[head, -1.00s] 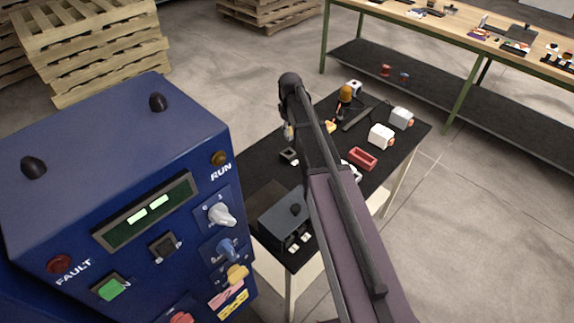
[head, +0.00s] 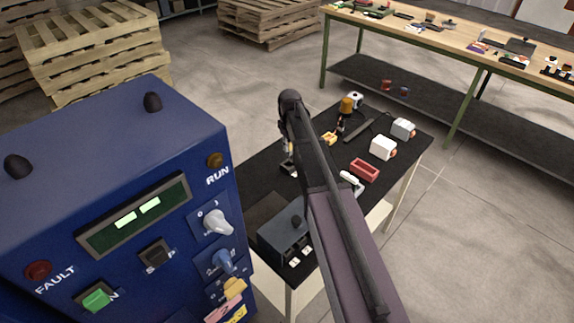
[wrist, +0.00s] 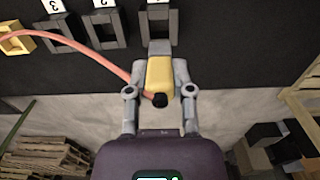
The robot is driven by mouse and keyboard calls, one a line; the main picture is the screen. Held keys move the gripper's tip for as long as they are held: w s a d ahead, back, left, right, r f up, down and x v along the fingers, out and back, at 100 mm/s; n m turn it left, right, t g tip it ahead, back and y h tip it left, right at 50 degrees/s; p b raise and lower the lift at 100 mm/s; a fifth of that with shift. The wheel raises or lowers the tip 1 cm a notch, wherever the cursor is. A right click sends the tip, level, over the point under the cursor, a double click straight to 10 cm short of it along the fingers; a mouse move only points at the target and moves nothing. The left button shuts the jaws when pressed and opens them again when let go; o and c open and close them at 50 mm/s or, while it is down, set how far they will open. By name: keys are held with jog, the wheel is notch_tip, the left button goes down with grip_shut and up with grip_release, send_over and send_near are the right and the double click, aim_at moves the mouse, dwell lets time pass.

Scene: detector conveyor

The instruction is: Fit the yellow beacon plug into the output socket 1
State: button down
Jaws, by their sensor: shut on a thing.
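In the wrist view my gripper (wrist: 161,70) is shut on the yellow beacon plug (wrist: 159,76), its two fingers on the plug's sides. The plug's grey end points up the picture towards a dark, frame-shaped socket (wrist: 146,28) on a black surface. The grey end overlaps the socket's near edge; I cannot tell whether it has entered. The label above this socket is cut off. Two similar sockets stand to its left, labelled 2 (wrist: 107,32) and 3 (wrist: 60,35). In the head view my arm hides most of the gripper and the plug.
A pinkish-red cable (wrist: 70,38) runs from the plug leftward past a yellow bracket (wrist: 16,42). In the head view, the black table (head: 262,165) holds a dark box (head: 280,238), a red tray (head: 364,169), white blocks and an orange beacon (head: 346,105). A blue control cabinet (head: 100,150) stands at left.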

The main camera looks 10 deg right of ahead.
aim_at(289, 141)
jog(key=shift+f+b, duration=1.55)
jog(key=shift+f, duration=0.35)
jog(key=shift+f+b, duration=1.85)
jog(key=shift+f, duration=0.05)
jog(key=shift+f, duration=0.15)
jog(key=shift+c, duration=2.4)
grip_release()
notch_tip(289, 141, up, 12)
jog(key=p, duration=1.2)
jog(key=shift+r, duration=0.2)
